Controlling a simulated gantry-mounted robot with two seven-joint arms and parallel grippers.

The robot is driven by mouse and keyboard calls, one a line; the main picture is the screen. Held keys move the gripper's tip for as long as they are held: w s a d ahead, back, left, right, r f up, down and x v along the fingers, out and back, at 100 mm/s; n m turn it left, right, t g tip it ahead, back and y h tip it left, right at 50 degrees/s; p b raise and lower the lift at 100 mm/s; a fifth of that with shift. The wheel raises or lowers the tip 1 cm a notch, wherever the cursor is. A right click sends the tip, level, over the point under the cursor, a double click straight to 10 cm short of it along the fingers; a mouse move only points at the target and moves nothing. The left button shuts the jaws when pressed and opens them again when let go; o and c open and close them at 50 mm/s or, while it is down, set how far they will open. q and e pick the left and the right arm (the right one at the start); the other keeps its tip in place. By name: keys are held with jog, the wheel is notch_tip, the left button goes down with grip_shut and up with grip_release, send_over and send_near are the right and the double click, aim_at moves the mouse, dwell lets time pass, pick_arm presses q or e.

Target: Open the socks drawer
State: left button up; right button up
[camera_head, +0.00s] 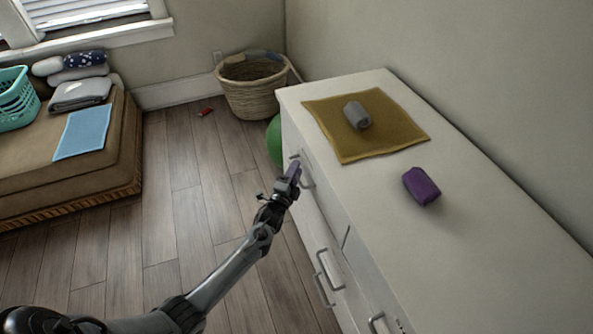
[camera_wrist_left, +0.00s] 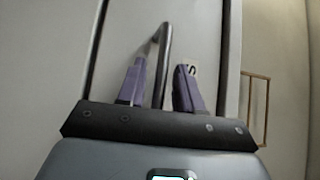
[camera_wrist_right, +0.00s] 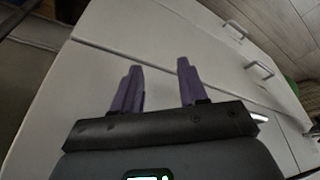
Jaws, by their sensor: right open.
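The white dresser (camera_head: 470,240) stands at the right with metal handles on its front. My left gripper (camera_head: 293,169) is at the far upper drawer handle (camera_head: 308,172). In the left wrist view my left gripper (camera_wrist_left: 160,78) has its purple fingers apart, with the handle bar (camera_wrist_left: 164,50) showing between them; contact cannot be told. No drawer shows clearly pulled out, and I see no label naming the socks drawer. My right gripper (camera_wrist_right: 157,76) shows only in the right wrist view, open and empty, facing a white dresser surface.
A grey roll (camera_head: 357,116) lies on a mustard cloth (camera_head: 395,135) and a purple roll (camera_head: 421,187) lies bare on the dresser top. A wicker basket (camera_head: 252,95) and a green ball (camera_head: 274,140) are beyond the dresser. Wooden floor (camera_head: 180,195) at left is mostly clear.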

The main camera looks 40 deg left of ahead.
pick_arm(q)
jog(key=shift+s, duration=0.15)
grip_shut()
